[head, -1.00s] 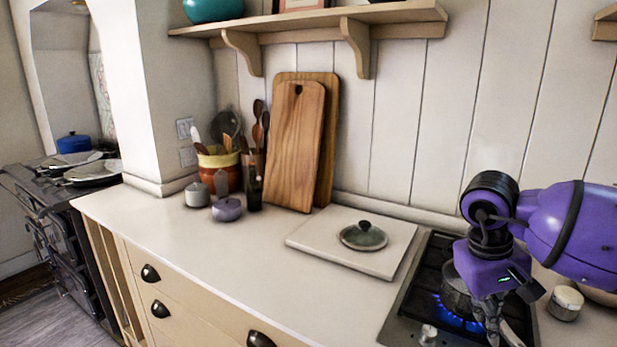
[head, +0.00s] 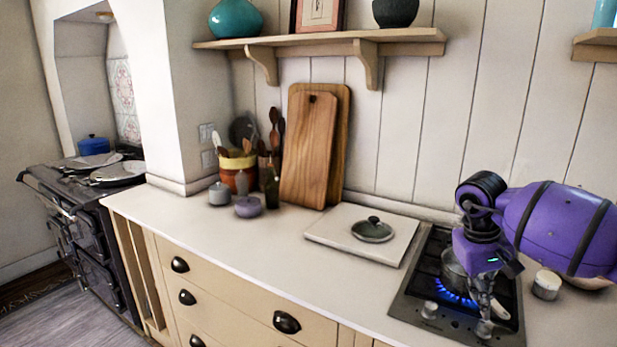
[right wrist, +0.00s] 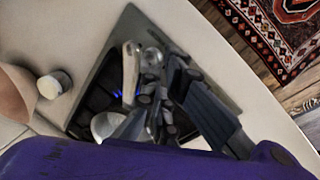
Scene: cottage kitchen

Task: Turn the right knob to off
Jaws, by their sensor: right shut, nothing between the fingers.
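The right knob (head: 485,328) is a silver round control at the front of the black hob (head: 404,303). It also shows in the right wrist view (right wrist: 152,57), beside the fingers. The left knob (head: 429,309) stands farther left on the hob front. My right gripper (head: 484,306) points down just above and behind the right knob, its fingers shut and empty. I cannot tell whether they touch the knob. My left gripper is out of view.
A pale spoon-like handle (head: 500,310) lies close to the right knob. A small jar (head: 546,285) stands right of the hob. A white board (head: 335,235) with a lid (head: 372,230) lies left of it. The counter farther left is mostly clear.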

